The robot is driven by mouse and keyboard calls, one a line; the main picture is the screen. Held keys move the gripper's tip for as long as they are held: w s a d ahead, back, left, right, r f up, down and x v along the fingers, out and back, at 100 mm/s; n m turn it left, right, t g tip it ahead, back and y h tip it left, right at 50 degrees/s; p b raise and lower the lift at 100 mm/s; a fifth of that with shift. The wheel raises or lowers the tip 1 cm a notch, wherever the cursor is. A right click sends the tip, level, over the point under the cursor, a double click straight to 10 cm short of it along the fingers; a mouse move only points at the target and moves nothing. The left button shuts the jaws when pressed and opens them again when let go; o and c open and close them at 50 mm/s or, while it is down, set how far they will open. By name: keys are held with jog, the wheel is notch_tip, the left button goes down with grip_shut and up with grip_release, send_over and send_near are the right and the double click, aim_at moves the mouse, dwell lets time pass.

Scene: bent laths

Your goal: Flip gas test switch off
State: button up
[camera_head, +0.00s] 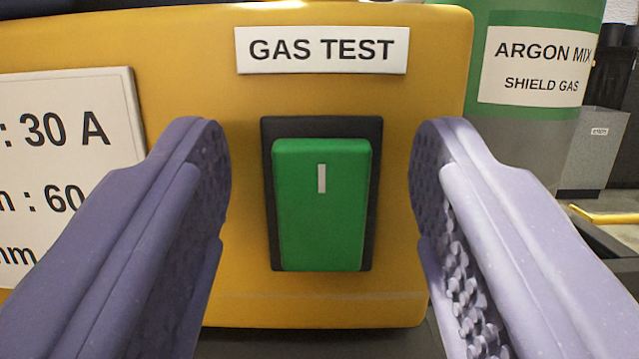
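The gas test switch (322,225) is a green rocker in a dark frame, with a white upright bar mark near its top. It sits on the front of a yellow machine housing (300,308), below a white label reading "GAS TEST" (321,50). My gripper (320,165) is open, with one purple finger at each side of the switch in the picture. The fingers hold nothing and show clear gaps to the rocker. I cannot tell how far the fingertips are from the panel.
A white plate with "30 A" (60,130) is on the housing at the left, partly behind the left finger. A green and grey cylinder labelled "ARGON MIX SHIELD GAS" (535,65) stands behind at the right. A grey box (597,145) stands farther back.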

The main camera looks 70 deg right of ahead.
jog(key=p+v, duration=0.2)
jog(key=v, duration=0.5)
jog(key=shift+s+a, duration=0.15)
jog(key=shift+a, duration=0.2)
jog(key=shift+f, duration=0.1)
